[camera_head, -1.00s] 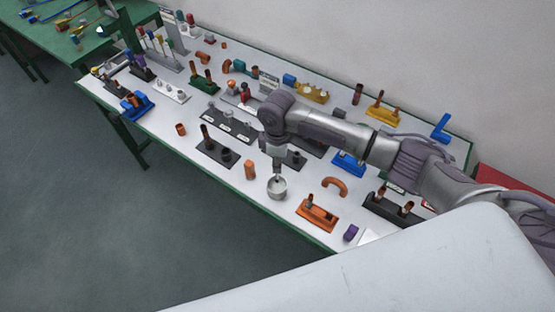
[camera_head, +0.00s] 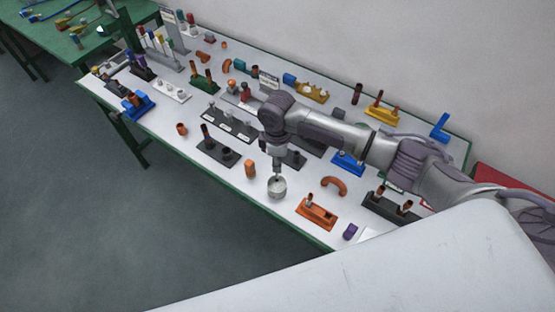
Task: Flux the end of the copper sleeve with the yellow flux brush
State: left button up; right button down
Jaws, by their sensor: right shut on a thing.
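My right gripper (camera_head: 278,168) points down at a small round silver pot (camera_head: 277,190) near the table's front edge. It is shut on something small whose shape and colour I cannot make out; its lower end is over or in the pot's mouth. Several copper pieces stand about: an orange-copper cylinder (camera_head: 250,169) just left of the pot, a short copper ring (camera_head: 182,129) further left, and a curved copper bend (camera_head: 334,187) to the right. I cannot tell which one is the copper sleeve. I cannot make out the yellow flux brush. My left gripper is not in view.
The white table (camera_head: 215,182) is crowded with small fixtures. An orange fixture (camera_head: 316,214) stands right of the pot, a black one (camera_head: 217,152) to its left. Upright coloured handles (camera_head: 157,41) stand at the far left. A green table (camera_head: 60,38) is beyond.

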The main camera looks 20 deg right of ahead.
jog(key=shift+f, duration=0.1)
dwell(0.3)
jog(key=shift+f+b, duration=0.9)
jog(key=shift+f, duration=0.9)
notch_tip(320, 180, up, 3)
jog(key=p, duration=0.3)
jog(key=shift+f, duration=0.15)
jog(key=shift+r, duration=1.65)
